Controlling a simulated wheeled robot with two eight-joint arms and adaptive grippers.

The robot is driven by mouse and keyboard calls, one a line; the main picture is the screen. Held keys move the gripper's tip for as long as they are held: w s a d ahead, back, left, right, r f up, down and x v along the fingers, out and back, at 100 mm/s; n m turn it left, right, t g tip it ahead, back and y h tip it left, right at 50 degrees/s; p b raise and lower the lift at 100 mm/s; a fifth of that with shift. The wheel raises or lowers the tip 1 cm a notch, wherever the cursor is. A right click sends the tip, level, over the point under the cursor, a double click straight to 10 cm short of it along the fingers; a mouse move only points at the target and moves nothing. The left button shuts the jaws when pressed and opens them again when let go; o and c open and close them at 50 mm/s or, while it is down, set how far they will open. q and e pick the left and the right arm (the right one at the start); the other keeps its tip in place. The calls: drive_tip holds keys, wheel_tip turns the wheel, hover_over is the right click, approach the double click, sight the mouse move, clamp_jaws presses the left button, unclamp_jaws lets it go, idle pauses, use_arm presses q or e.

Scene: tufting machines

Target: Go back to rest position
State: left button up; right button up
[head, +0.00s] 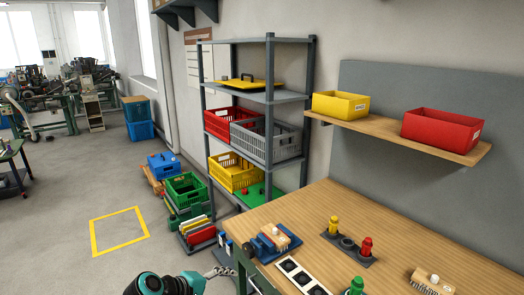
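A teal and black part of one of my arms (165,285) shows at the bottom edge of the head view, left of the workbench (400,240). I cannot tell which arm it belongs to. Neither gripper can be clearly made out in the view, so their fingers and anything they hold are hidden from me.
A grey shelf rack (270,110) with crates stands behind. Floor around the yellow square (93,238) is clear.

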use_arm(q)
drive_tip(key=s+a+m+y, duration=0.3)
drive_tip(key=s+m, duration=0.2)
drive_tip(key=s, duration=0.4)
drive_tip(key=s+a+m+y, duration=0.4)
drive_tip(key=s+m, duration=0.1)
drive_tip(key=s, duration=0.3)
drive_tip(key=shift+s+f, duration=0.35)
drive_tip(key=shift+f, duration=0.05)
